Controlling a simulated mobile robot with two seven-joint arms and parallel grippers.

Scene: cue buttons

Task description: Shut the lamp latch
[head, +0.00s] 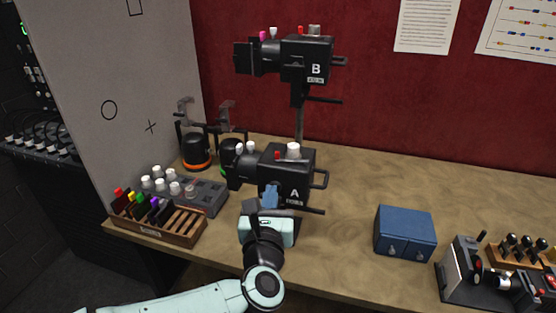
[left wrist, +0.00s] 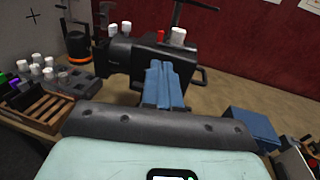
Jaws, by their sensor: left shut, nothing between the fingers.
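Black lamp A (head: 295,165) stands low on the bench, with white and red knobs on top and a loop handle on its right. It also shows in the left wrist view (left wrist: 118,62). Black lamp B (head: 298,58) sits above it on the same post, with pink, white and red knobs on top. I cannot tell which part is the latch. My left gripper (head: 270,190) is in front of the lower side of lamp A. Its blue fingers (left wrist: 165,80) are together and empty, and hide part of the lamp's side. I cannot tell whether they touch it. My right gripper is not in view.
A wooden rack (head: 160,220) with coloured pieces and a grey block with white knobs (head: 200,197) stand left. An orange-ringed black lamp (head: 196,152) is behind them. A blue box (head: 405,232) and black devices (head: 500,280) stand right. The bench (head: 365,180) is clear between.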

